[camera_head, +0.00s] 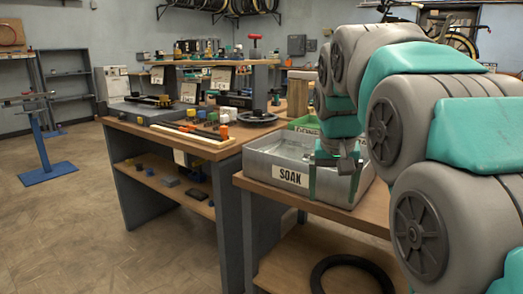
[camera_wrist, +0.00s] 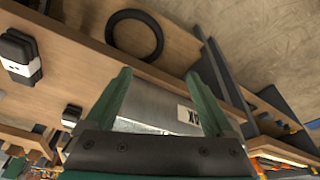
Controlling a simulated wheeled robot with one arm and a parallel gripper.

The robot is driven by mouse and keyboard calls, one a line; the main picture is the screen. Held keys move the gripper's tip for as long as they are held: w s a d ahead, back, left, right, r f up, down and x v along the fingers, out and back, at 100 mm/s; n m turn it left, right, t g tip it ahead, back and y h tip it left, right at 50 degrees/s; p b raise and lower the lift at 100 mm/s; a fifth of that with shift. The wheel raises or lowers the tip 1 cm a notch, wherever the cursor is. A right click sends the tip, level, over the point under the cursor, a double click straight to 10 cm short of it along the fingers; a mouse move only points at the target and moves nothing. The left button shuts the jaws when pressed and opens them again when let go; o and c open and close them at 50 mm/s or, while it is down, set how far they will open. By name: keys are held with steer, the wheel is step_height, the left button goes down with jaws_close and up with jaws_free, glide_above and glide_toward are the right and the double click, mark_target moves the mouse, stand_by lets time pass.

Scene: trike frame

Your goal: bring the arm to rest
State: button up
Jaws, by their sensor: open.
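My arm with grey and teal links fills the right of the head view. My gripper (camera_head: 335,180) hangs fingers-down in front of the grey metal tray labelled SOAK (camera_head: 262,172). Its two green fingers are apart, and I see nothing between them. In the wrist view the fingers of my gripper (camera_wrist: 165,100) are spread, with part of the SOAK tray (camera_wrist: 150,105) showing beyond and between them. I cannot tell whether the fingers touch the tray. Part of the tray is hidden behind the gripper and arm.
The tray stands on a wooden bench (camera_head: 252,187) with a black ring (camera_head: 345,262) on its lower shelf. A green bin (camera_head: 303,124) is behind the tray. A longer workbench (camera_head: 150,125) with tools and small parts stands left. A blue stand (camera_head: 42,150) is far left, with open floor between.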

steer(key=s+f+g, duration=0.1)
steer(key=s+f, duration=0.6)
steer(key=s, duration=0.3)
steer(key=s+f+n+g, duration=0.1)
steer(key=s+f+g, duration=0.1)
steer(key=s+f, duration=0.6)
steer(key=s+f+n+g+y, duration=0.1)
steer(key=s+f, duration=0.6)
steer(key=s, duration=0.7)
steer(key=shift+s+f+g, duration=0.2)
steer(key=shift+s+g, duration=0.05)
steer(key=shift+g, duration=0.15)
